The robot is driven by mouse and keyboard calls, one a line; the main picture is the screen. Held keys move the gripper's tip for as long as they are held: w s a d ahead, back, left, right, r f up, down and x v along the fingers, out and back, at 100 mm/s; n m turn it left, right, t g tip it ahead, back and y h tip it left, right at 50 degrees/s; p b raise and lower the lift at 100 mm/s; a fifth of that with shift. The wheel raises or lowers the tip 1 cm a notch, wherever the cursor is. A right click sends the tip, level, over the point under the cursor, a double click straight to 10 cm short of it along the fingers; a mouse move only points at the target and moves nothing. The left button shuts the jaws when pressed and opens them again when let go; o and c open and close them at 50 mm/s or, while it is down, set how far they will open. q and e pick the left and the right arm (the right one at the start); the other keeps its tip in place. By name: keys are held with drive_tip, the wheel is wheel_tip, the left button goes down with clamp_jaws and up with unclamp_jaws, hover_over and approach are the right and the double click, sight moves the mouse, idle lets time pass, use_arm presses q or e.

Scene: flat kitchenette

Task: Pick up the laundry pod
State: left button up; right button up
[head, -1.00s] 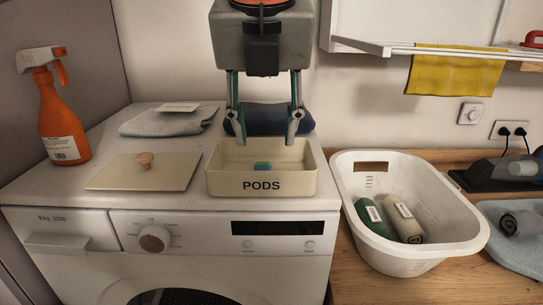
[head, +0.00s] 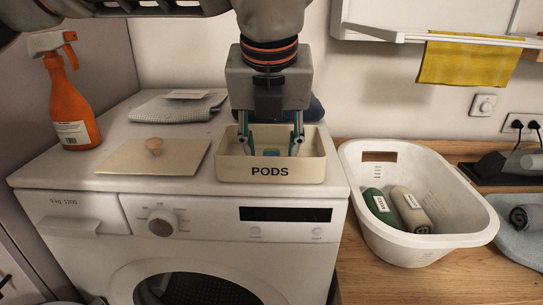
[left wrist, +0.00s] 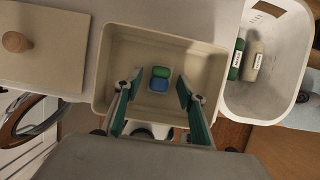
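The laundry pod (head: 271,153), small with green and blue halves, lies on the floor of the beige bin marked PODS (head: 270,174). In the left wrist view the pod (left wrist: 160,79) sits in the middle of the bin (left wrist: 105,70). My left gripper (head: 271,148) points down into the bin, its fingers spread on either side of the pod. In the left wrist view the left gripper (left wrist: 159,86) is open, with gaps between both fingers and the pod. My right gripper is in neither view.
The bin stands on a white washing machine (head: 190,220). Its wooden-knobbed lid (head: 150,166) lies at left, near an orange spray bottle (head: 70,105) and folded grey cloth (head: 178,108). A white basket (head: 440,235) with rolled towels stands close at right.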

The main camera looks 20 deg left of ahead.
sight(271, 154)
use_arm(q)
drive_tip(key=c, duration=0.5)
drive_tip(key=shift+c, duration=0.8)
wheel_tip(271, 154, up, 20)
drive_tip(key=p, duration=0.3)
